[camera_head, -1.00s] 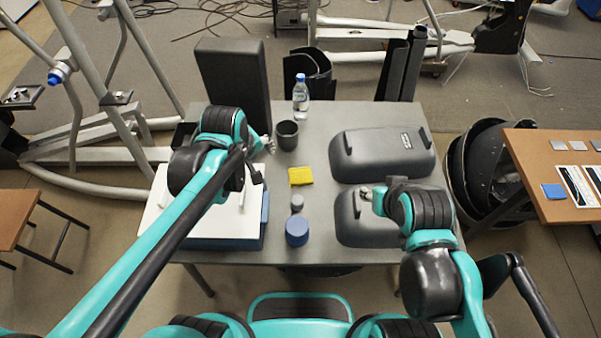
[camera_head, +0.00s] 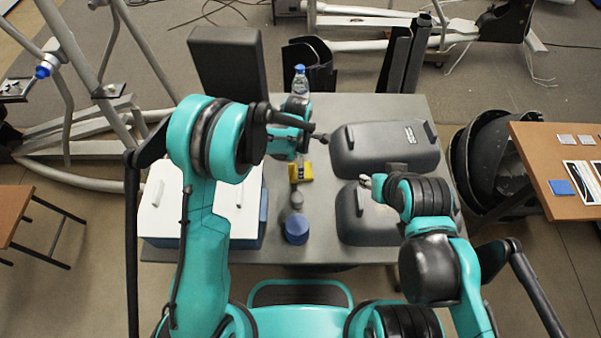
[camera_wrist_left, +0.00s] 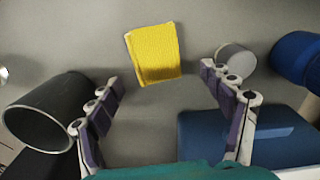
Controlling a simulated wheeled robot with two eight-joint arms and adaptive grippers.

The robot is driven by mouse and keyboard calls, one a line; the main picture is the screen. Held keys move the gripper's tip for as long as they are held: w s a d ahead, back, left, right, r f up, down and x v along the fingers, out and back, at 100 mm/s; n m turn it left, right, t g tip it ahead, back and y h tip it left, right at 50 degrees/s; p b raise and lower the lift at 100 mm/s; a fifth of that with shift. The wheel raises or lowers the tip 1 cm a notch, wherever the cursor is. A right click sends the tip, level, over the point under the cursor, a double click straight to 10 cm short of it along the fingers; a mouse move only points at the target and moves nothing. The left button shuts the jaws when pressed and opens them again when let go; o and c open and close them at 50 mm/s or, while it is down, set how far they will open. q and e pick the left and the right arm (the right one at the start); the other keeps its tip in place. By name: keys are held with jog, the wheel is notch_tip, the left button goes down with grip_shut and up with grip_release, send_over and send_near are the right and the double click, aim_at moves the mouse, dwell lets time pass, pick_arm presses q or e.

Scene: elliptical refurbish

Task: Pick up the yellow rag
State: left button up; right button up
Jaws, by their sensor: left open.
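The yellow rag (camera_head: 304,172) lies on the grey table (camera_head: 360,108), partly hidden in the head view by my left gripper (camera_head: 298,165). In the left wrist view the whole rag (camera_wrist_left: 153,53) shows flat on the table, just beyond the spread fingertips of my left gripper (camera_wrist_left: 160,78). That gripper is open, with nothing between its fingers. My right gripper (camera_head: 368,182) is over the smaller dark grey cover, small in view; I cannot tell whether it is open or shut.
A dark cup (camera_wrist_left: 45,110) is left of my left gripper in the wrist view. A grey cylinder (camera_head: 297,201) and blue cylinder (camera_head: 297,229) stand nearer than the rag. A white-topped blue box (camera_head: 163,195) is left, dark covers (camera_head: 385,150) right. A bottle (camera_head: 300,80) stands behind.

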pick_arm(q)
notch_tip(320, 180, down, 5)
jog(key=shift+w+d+f+b, duration=0.1)
jog(key=shift+w+b, duration=0.05)
jog(key=shift+b, duration=1)
jog(key=c, duration=1.1)
jog(key=shift+c, duration=0.2)
notch_tip(320, 180, up, 5)
jog(key=shift+f+p, duration=0.15)
jog(key=shift+p, duration=1)
jog(key=s+d+r+p, duration=0.3)
jog(key=s+d+r, duration=0.3)
jog(key=d, duration=0.4)
jog(key=shift+r, duration=0.25)
